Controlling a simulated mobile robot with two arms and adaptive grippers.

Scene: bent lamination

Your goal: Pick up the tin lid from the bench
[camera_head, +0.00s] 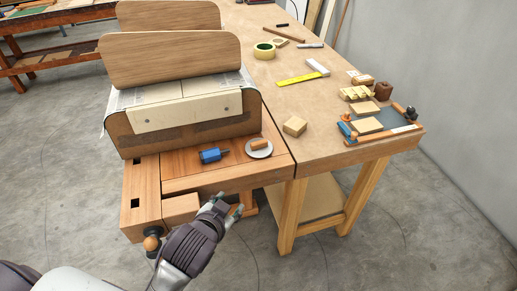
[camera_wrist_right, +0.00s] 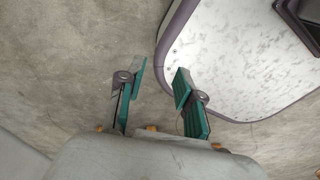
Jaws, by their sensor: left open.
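The tin lid (camera_head: 250,153) is a small round grey disc lying flat on the bench (camera_head: 180,180), near its front right corner. A small brown block (camera_head: 260,145) rests on the lid. My left gripper (camera_head: 229,205) is open and empty, in front of the bench's front edge, nearer to me than the lid and apart from it. My right gripper (camera_wrist_right: 160,82) shows only in the right wrist view. Its two fingers are apart with nothing between them, over the grey floor and beside a white, purple-edged part of mine.
A blue object (camera_head: 212,155) lies just left of the lid. Behind stands a curved wooden form (camera_head: 170,60) with a sheet-covered block. A vise handle (camera_head: 152,243) juts out in front.

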